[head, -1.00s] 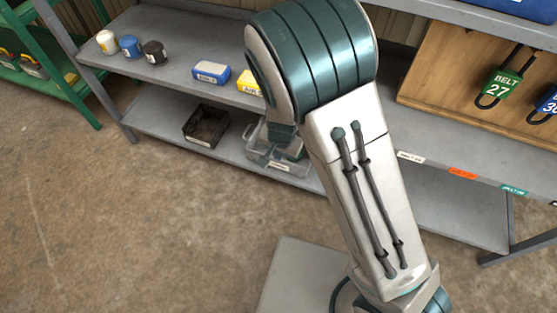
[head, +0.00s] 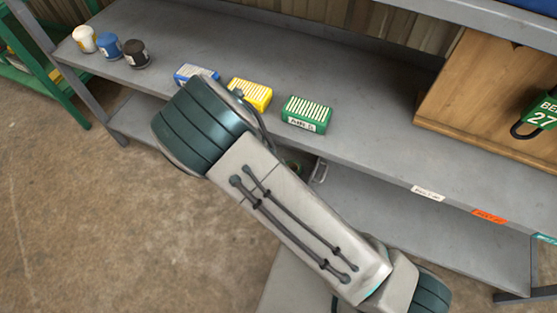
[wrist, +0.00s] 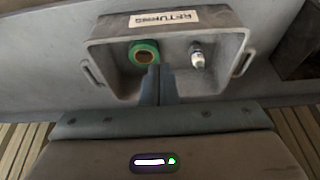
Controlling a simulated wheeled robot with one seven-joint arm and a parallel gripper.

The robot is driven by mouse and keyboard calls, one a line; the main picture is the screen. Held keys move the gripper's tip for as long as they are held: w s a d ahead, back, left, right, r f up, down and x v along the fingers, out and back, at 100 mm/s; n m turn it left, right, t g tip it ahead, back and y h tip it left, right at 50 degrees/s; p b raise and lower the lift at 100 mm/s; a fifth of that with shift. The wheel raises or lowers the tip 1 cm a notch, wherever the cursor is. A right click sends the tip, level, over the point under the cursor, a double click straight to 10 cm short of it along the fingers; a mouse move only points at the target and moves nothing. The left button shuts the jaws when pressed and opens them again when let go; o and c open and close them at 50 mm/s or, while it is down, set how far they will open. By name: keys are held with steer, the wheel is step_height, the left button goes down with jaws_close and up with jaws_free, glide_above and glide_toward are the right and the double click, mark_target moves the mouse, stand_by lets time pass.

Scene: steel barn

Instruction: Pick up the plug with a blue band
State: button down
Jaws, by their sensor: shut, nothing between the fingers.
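In the wrist view, a small upright plug (wrist: 197,58) with a whitish body stands in the right part of a grey bin. A darker band shows near its top; its colour is too small to tell surely. The bin (wrist: 113,75) bears a label reading RETURNS. A green ring-shaped roll (wrist: 144,52) lies in the bin's left part. My gripper (wrist: 158,70) is shut and empty, its fingertips at the bin's near side, between the roll and the plug and nearer the roll. In the head view my arm hides the gripper and most of the bin.
A grey shelf (head: 375,130) above the lower one carries a blue box (head: 193,74), a yellow box (head: 250,94) and a green box (head: 306,114). White, blue and black jars (head: 136,54) stand at its left. A dark container (wrist: 302,45) is right of the bin.

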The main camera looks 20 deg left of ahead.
steer(key=b+x, duration=0.5)
steer(key=x, duration=0.5)
steer(key=shift+s+r, duration=0.1)
steer(key=shift+r, duration=0.05)
